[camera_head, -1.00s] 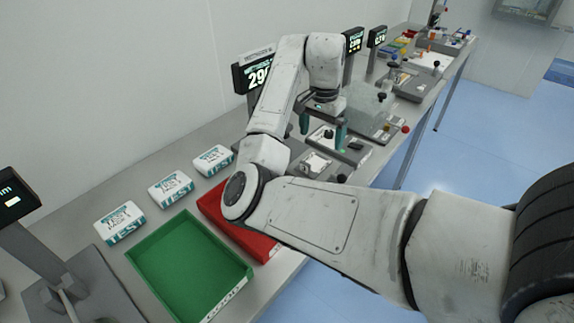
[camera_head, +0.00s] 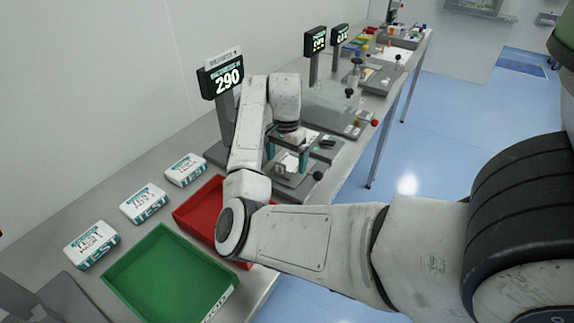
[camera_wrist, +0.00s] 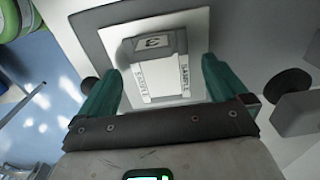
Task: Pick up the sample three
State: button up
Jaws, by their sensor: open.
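Sample three is a small whitish block (camera_wrist: 155,68) marked "3" and "SAMPLE" in the wrist view. It sits on a pale square plate (camera_wrist: 196,25) of a grey bench device. My gripper (camera_wrist: 165,85) is open, with its two teal fingers apart on the left and right of the block's near part. I see no clear contact between fingers and block. In the head view my gripper (camera_head: 287,158) is low over this device, and the sample there is partly hidden by the fingers.
A display (camera_head: 221,78) reading 290 stands behind the device. A red tray (camera_head: 192,212) and a green tray (camera_head: 165,285) lie nearer on the bench, beside several white TEST boxes (camera_head: 144,203). A dark round knob (camera_wrist: 287,84) is right of the fingers. More devices stand farther along.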

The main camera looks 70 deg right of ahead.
jog(key=shift+f, duration=0.5)
jog(key=c, duration=1.1)
